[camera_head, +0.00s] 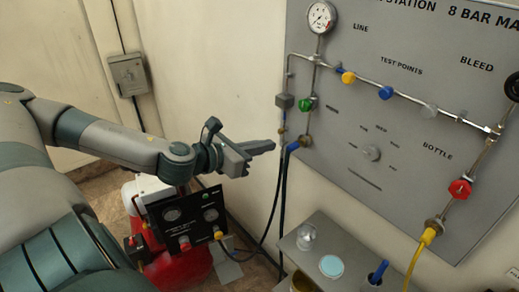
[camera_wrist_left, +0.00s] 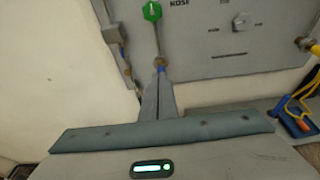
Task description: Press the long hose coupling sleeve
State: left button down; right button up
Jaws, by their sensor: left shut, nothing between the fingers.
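A blue hose coupling sleeve (camera_head: 292,147) sits at the lower left port of the grey panel, with a dark hose (camera_head: 271,215) hanging below it. In the left wrist view the blue coupling sleeve (camera_wrist_left: 160,69) shows just beyond my fingertips. My left gripper (camera_head: 270,146) is shut and empty, its fingers pointing at the sleeve. In the head view a small gap shows between the tips and the sleeve; I cannot tell the depth for sure. In the wrist view the shut fingers (camera_wrist_left: 160,88) hide part of the hose. My right gripper is not in view.
The grey panel (camera_head: 350,105) carries a gauge (camera_head: 320,17), a green knob (camera_head: 307,104) and a red knob (camera_head: 460,188). A yellow hose (camera_head: 413,262) hangs at right. A grey shelf (camera_head: 350,250) with small items stands below. A red compressor (camera_head: 180,270) stands below my left arm.

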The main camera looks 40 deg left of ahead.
pick_arm(q)
jog(key=shift+s+a+r, duration=0.1)
jog(key=shift+s+r, duration=0.15)
jog(key=shift+s, duration=0.45)
dwell(0.6)
